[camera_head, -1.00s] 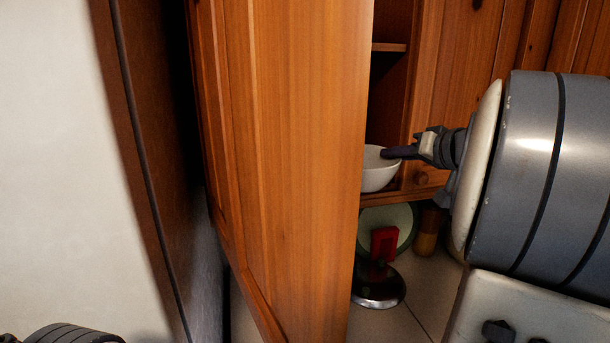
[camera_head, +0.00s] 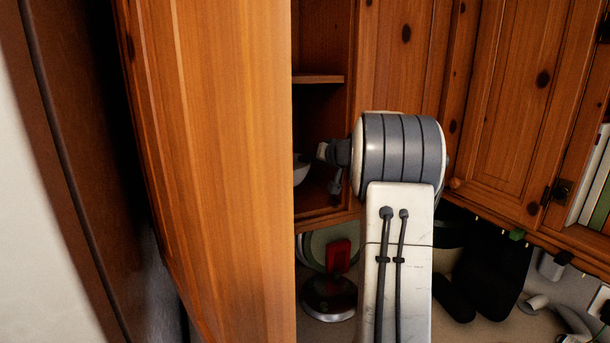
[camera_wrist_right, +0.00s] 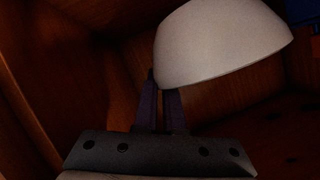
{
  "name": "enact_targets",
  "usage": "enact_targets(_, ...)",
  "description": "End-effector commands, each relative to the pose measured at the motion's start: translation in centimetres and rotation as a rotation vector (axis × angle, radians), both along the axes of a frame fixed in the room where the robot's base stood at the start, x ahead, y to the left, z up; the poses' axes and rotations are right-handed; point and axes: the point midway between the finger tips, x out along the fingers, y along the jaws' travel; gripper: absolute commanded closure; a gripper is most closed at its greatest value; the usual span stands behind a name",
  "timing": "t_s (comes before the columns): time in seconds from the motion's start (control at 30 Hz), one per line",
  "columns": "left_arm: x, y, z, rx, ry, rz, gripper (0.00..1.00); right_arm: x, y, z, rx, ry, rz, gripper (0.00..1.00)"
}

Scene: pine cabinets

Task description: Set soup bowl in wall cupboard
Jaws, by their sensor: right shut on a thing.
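The white soup bowl (camera_head: 300,168) shows in the head view as a sliver inside the open wall cupboard (camera_head: 320,120), just above its bottom board. The open door hides most of it. My right gripper (camera_head: 327,158) reaches into the cupboard from the right. In the right wrist view the bowl (camera_wrist_right: 222,45) is large and tilted, and the gripper's fingers (camera_wrist_right: 160,85) are shut on its edge. I cannot tell whether the bowl touches the board. My left gripper is not in view.
The open cupboard door (camera_head: 215,170) stands large in front, left of the bowl. A shelf (camera_head: 318,79) lies above it. Closed pine doors (camera_head: 510,110) are on the right. Below, a red object (camera_head: 339,255) and a round metal-based item (camera_head: 328,298) stand on the counter.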

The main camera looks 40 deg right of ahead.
Motion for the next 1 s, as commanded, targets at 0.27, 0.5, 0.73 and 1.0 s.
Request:
enact_targets(0.27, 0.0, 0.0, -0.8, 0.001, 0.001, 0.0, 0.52, 0.0, 0.1, -3.2, 0.003, 0.002, 0.0, 1.0)
enact_targets(0.5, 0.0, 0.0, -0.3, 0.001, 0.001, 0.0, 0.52, 0.3, 0.1, -5.7, 0.001, -0.001, 0.001, 1.0)
enact_targets(0.73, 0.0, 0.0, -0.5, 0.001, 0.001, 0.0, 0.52, 0.4, 0.1, -6.0, -0.002, 0.0, 0.001, 0.86)
enact_targets(1.0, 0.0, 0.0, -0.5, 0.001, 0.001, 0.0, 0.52, 0.3, 0.0, -5.9, -0.001, 0.0, 0.0, 0.62)
